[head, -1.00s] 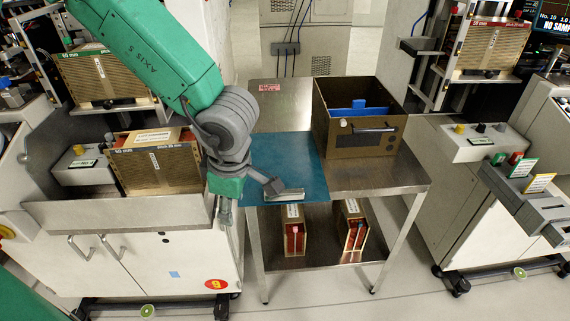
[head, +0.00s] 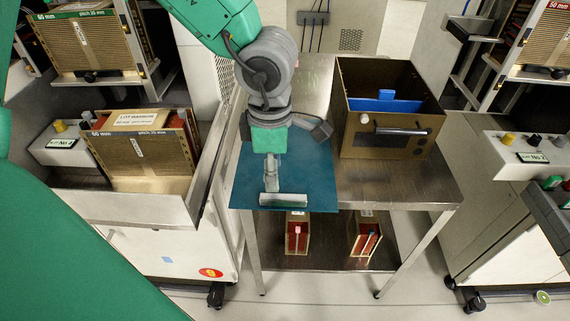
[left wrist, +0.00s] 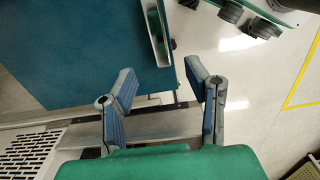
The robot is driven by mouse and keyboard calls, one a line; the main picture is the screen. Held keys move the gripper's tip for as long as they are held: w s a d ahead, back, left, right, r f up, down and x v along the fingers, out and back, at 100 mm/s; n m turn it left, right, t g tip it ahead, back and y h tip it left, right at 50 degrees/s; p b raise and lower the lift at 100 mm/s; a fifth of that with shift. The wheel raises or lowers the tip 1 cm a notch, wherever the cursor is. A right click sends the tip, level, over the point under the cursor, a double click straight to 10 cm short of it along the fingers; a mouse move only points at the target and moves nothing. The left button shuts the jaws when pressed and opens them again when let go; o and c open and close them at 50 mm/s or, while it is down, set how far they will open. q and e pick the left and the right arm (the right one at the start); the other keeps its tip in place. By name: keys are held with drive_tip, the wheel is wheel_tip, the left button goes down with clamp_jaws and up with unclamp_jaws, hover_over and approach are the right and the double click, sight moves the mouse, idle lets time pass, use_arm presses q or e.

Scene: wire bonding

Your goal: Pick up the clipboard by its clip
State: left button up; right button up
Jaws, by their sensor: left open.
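A flat teal clipboard (head: 308,178) lies on the steel table, its silver clip (head: 284,200) along the front edge. The left wrist view shows part of the board (left wrist: 75,50) and the clip (left wrist: 158,35) at its right edge. My left gripper (head: 271,184) points down over the clipboard's front part, just behind the clip in the head view. In the left wrist view its two fingers (left wrist: 162,75) are spread with nothing between them, and the clip lies beyond the tips. I cannot tell the exact height above the board. My right gripper is out of view.
The steel table (head: 395,185) carries a brown box (head: 385,145) with a blue insert, right of the clipboard. Two small red-faced boxes stand on the lower shelf (head: 330,255). Machines with magazines flank both sides. The floor before the table is clear.

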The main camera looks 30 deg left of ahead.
sight(283, 197)
use_arm(q)
wheel_tip(283, 197, down, 3)
drive_tip(key=shift+w+d+r+b, duration=0.1)
drive_tip(key=shift+w+d+b, duration=0.05)
drive_tip(key=shift+b, duration=0.25)
drive_tip(key=shift+d+f, duration=0.2)
drive_tip(key=shift+d, duration=0.35)
drive_tip(key=shift+d+f+b, duration=0.15)
drive_tip(key=shift+f+b, duration=0.15)
drive_tip(key=shift+b, duration=0.1)
drive_tip(key=f, duration=0.1)
drive_tip(key=f+b, duration=0.2)
drive_tip(key=f, duration=0.1)
drive_tip(key=shift+w+a, duration=0.25)
drive_tip(key=shift+a+f+b, duration=0.15)
drive_tip(key=shift+f+b, duration=0.15)
drive_tip(key=shift+b, duration=0.05)
drive_tip(key=shift+a, duration=0.1)
drive_tip(key=shift+d+r, duration=0.2)
drive_tip(key=shift+d, duration=0.1)
clamp_jaws()
drive_tip(key=shift+d, duration=0.15)
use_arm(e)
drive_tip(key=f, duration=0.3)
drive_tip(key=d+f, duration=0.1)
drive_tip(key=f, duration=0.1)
